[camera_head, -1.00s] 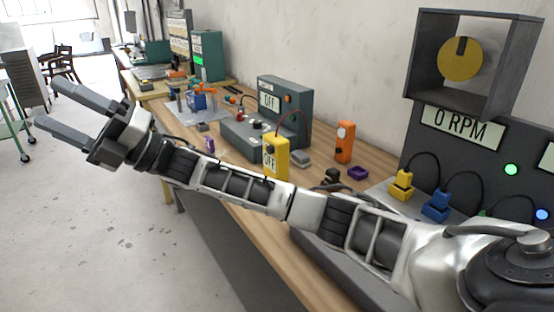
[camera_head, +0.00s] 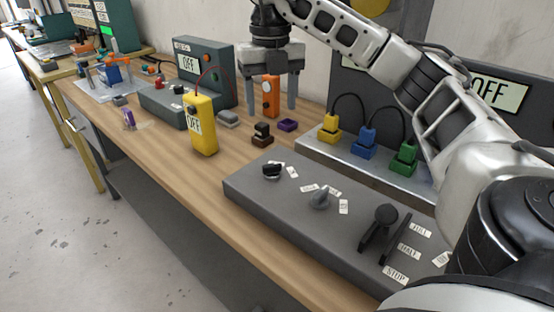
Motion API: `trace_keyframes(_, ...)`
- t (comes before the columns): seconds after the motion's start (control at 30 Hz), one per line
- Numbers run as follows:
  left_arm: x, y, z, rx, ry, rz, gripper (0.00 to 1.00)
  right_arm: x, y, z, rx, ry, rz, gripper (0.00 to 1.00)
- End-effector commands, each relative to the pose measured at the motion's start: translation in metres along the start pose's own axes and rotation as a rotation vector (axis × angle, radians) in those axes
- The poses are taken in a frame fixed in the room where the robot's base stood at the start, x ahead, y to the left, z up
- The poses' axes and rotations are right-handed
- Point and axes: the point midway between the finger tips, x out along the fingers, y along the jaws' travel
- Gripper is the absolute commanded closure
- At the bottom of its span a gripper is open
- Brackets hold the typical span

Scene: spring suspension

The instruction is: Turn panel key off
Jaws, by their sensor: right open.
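A dark grey sloped control panel (camera_head: 235,186) lies on the wooden bench in front of me. It carries a black switch (camera_head: 272,171) at its left end, a grey pointed knob (camera_head: 320,199) in the middle and a black lever (camera_head: 380,228) at the right, each beside small white labels. The left switch looks like the key, but its label is too small to read. My right gripper (camera_head: 270,98) points down, open and empty, above and behind the left switch, apart from the panel. My left gripper is out of view.
A yellow meter (camera_head: 201,125) stands left of the panel. Behind it are an orange device (camera_head: 270,88), a purple tray (camera_head: 288,125) and yellow, blue and green plugs (camera_head: 366,143). The rear display (camera_head: 495,93) reads OFF, partly behind my right arm.

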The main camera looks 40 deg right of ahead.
Motion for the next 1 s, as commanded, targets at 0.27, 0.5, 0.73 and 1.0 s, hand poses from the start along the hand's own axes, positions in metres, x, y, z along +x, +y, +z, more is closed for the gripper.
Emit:
trace_keyframes(0.27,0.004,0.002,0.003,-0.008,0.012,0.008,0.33,0.060,-0.001,-0.001,-0.002,0.005,-0.001,0.36)
trace_keyframes(0.5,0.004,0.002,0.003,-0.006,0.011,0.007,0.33,0.110,0.000,-0.001,-0.004,0.005,0.001,0.36)
trace_keyframes(0.73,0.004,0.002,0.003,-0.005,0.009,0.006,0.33,0.138,0.000,-0.001,-0.004,0.002,0.003,0.36)
trace_keyframes(1.0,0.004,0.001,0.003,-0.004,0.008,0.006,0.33,0.145,0.001,-0.001,-0.005,0.001,0.004,0.36)
